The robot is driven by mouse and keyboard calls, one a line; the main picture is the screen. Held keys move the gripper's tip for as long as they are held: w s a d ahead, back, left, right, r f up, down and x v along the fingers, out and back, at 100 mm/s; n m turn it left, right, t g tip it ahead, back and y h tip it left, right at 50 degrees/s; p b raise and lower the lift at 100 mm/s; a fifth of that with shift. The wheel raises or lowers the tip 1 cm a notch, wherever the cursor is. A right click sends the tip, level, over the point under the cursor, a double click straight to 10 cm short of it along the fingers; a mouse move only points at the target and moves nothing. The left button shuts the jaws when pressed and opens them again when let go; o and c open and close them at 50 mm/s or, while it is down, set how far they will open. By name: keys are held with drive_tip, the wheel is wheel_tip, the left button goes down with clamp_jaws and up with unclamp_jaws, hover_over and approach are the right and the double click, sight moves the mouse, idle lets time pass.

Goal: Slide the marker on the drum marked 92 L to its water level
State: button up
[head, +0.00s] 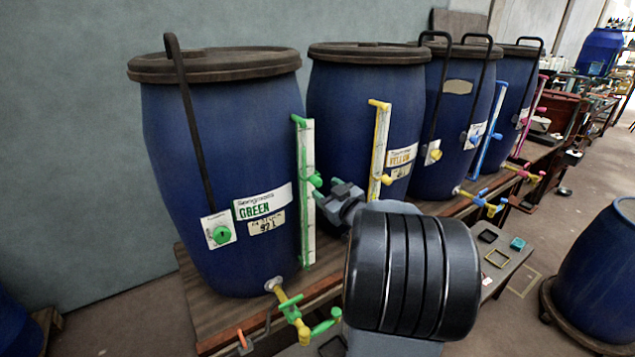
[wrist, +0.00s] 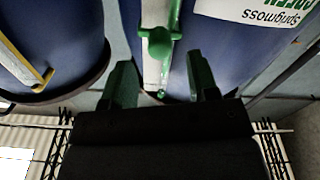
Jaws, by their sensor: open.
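The blue drum (head: 165,150) nearest on the left has a GREEN label and a plate (head: 268,222) that reads about 92 L. A white upright gauge strip (head: 308,235) with green ends stands at its right side. The green marker (head: 315,181) sits around mid-height on the strip. My gripper (head: 332,197) is open, just right of the strip and slightly below the marker. In the wrist view, which looks upside down, the green marker (wrist: 158,45) lies ahead of and between the open fingers of my gripper (wrist: 160,82), apparently untouched. I cannot make out the water level.
A second drum (head: 335,120) with a yellow gauge (head: 379,150) stands close to the right, with more drums beyond. A yellow tap with green handles (head: 292,307) sticks out below the green gauge. Black stirring handles rise over the lids. Another blue drum (head: 600,285) stands at far right.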

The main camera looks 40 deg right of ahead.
sight(319, 184)
drive_tip(key=shift+w+d+p, duration=0.15)
drive_tip(key=shift+w+p, duration=0.15)
drive_tip(key=shift+w, duration=2.15)
drive_tip(key=shift+c, duration=0.5)
clamp_jaws()
